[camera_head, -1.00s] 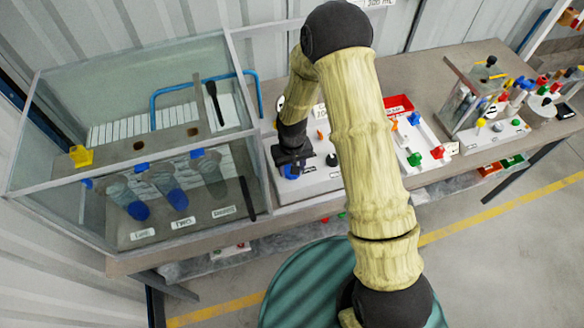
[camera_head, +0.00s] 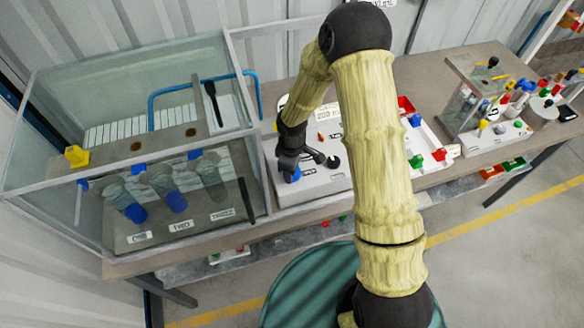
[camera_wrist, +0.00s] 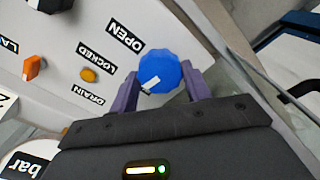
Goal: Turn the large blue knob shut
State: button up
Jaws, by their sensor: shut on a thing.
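The large blue knob (camera_wrist: 157,70) sits on a white panel (camera_wrist: 65,25) in the wrist view, with a white mark on its face slanting toward the lower left. The label OPEN (camera_wrist: 125,36) is just above and left of it. My gripper (camera_wrist: 158,88) has one purple finger on each side of the knob and is shut on it. In the head view my gripper (camera_head: 290,162) is at the left front of the panel box, and a bit of the blue knob (camera_head: 294,174) shows beneath it. The rest of the knob is hidden there by the gripper.
An orange button (camera_wrist: 88,75) and an orange knob (camera_wrist: 33,67) are left of the blue knob. A glass-walled tank (camera_head: 130,150) stands close to the left of my gripper. A tray with coloured valves (camera_head: 425,140) lies to the right.

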jog(key=shift+n, duration=1.1)
jog(key=o, duration=1)
jog(key=shift+r, duration=0.15)
notch_tip(320, 180, up, 17)
jog(key=shift+r+b, duration=0.1)
jog(key=shift+b, duration=0.85)
